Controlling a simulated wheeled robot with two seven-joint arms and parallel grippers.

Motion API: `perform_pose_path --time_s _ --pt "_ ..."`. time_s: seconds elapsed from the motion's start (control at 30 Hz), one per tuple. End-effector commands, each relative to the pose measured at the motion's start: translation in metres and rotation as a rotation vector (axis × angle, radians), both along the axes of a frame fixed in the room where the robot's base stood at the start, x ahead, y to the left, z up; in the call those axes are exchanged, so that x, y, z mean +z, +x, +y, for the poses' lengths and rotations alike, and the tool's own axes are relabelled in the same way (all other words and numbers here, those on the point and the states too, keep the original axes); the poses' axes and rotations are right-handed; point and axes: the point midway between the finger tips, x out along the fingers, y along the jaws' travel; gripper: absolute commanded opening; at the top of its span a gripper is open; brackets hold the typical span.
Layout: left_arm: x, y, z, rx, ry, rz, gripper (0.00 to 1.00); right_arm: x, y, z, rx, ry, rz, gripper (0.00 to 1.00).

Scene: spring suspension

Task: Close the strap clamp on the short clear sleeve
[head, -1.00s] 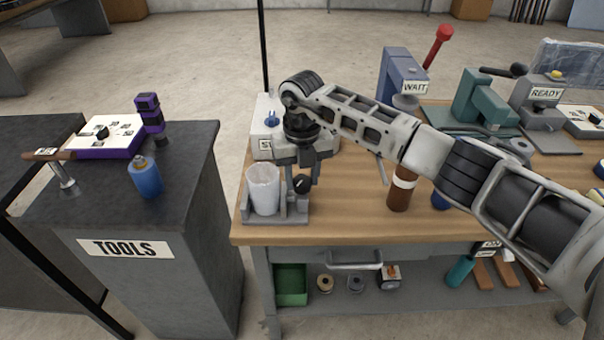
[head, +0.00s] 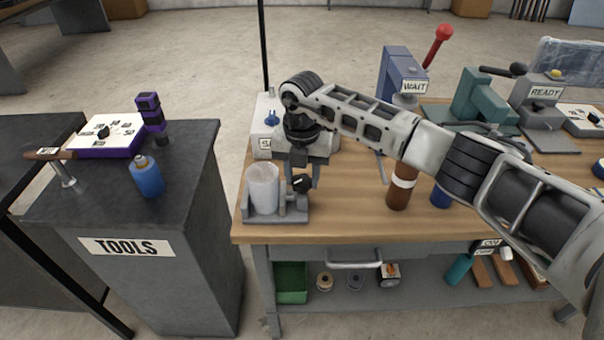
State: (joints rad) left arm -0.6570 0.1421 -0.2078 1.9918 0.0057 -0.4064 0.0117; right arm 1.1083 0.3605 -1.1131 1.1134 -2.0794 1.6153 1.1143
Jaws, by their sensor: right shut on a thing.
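The short clear sleeve (head: 263,188) stands upright in a small grey clamp fixture (head: 274,215) at the left end of the wooden bench. The strap clamp's black knob (head: 301,183) is at the right side of the fixture. My right gripper (head: 303,180) points down from above, its fingers shut on the black knob. The strap itself is hard to make out around the sleeve. My left gripper is not in view.
A grey box (head: 268,128) with a blue knob stands behind the sleeve, partly hidden by my right arm. A brown bottle (head: 402,188) and a blue press marked WAIT (head: 400,75) stand to the right. The dark TOOLS cabinet (head: 190,190) is left, across a gap.

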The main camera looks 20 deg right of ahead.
Motion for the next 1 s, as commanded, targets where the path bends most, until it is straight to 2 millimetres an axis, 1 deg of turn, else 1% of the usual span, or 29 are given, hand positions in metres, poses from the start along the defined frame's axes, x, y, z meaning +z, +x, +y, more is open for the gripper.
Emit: perform_pose_path --time_s 0.23,0.27,0.3,0.33,0.57,0.67,0.77,0.9,1.0 --pt "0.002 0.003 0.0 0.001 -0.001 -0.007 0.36 0.001 0.001 0.0 0.0 0.0 -0.003 0.17" --pt "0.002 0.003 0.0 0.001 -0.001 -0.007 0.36 0.001 0.001 0.0 0.0 0.0 -0.003 0.48" --pt "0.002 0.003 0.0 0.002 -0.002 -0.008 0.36 0.001 0.001 0.0 0.0 0.0 -0.002 0.59" --pt "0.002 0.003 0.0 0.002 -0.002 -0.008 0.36 0.001 0.001 0.0 0.0 0.0 -0.002 0.61" --pt "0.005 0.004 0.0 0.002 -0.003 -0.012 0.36 0.001 0.0 0.0 0.001 0.0 -0.001 0.61" --pt "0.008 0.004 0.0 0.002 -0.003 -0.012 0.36 0.005 0.0 0.0 0.002 0.001 -0.002 0.61" --pt "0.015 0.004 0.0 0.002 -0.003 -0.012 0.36 0.015 0.001 0.001 0.003 0.001 -0.003 0.61" --pt "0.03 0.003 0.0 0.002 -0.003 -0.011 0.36 0.034 0.001 0.001 0.004 0.001 -0.004 0.61" --pt "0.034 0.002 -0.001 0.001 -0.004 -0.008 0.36 0.049 0.002 0.002 0.006 0.001 -0.004 0.61"
